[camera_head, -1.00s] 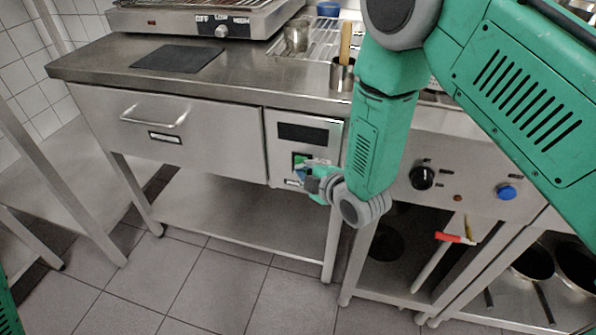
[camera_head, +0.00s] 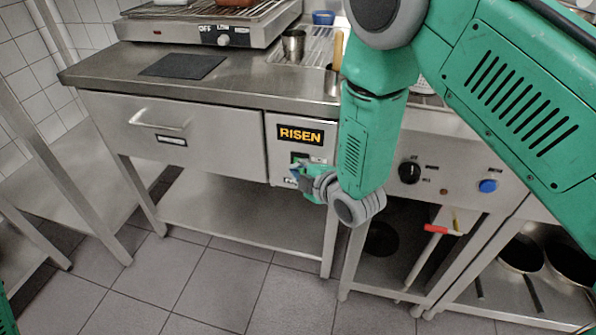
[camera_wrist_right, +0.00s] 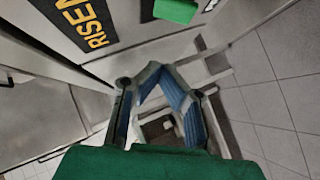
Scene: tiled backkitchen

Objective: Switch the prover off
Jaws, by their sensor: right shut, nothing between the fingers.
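The prover (camera_head: 178,128) is a steel drawer unit under the counter, with a control panel at its right end. Its dark display (camera_head: 300,135) shows RISEN in amber letters; the display also appears in the right wrist view (camera_wrist_right: 84,22). A green switch (camera_head: 298,157) sits below the display, partly hidden by my gripper in the head view; the wrist view shows its green face (camera_wrist_right: 176,10) at the top edge. My right gripper (camera_head: 298,173) is shut and empty, just in front of the panel's lower part. Contact with the switch cannot be made out. My left gripper is out of view.
A grill (camera_head: 205,26) with a knob and a dark mat (camera_head: 182,65) are on the counter. Right of the prover are a black knob (camera_head: 410,172), a blue button (camera_head: 488,186) and a red-handled tool (camera_head: 436,229). The lower shelf (camera_head: 235,215) is empty.

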